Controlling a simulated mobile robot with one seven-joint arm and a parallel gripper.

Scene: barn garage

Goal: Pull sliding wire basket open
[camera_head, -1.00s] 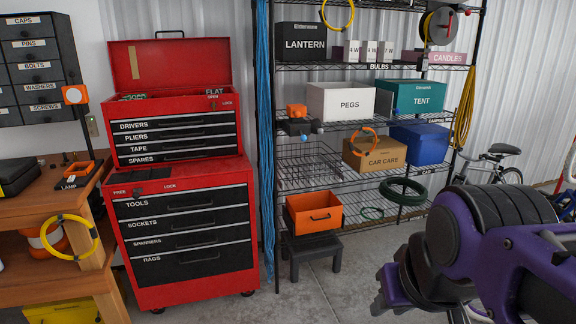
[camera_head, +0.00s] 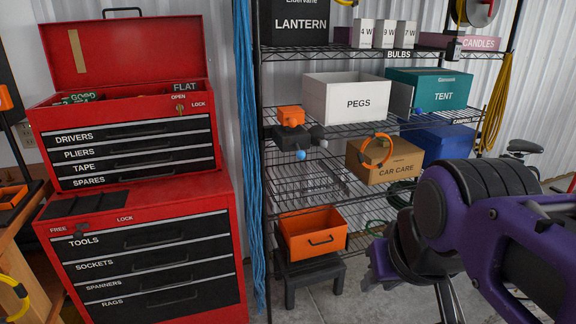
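The sliding wire basket (camera_head: 297,178) is on the wire shelving rack, on the level below the PEGS box.
An orange bin (camera_head: 313,232) stands on a black stool (camera_head: 306,272) in front of the rack. A red tool chest (camera_head: 148,235) stands at left, with blue cords (camera_head: 248,140) hanging between. The CAR CARE box (camera_head: 384,160) sits right of the basket. Concrete floor shows around the stool.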

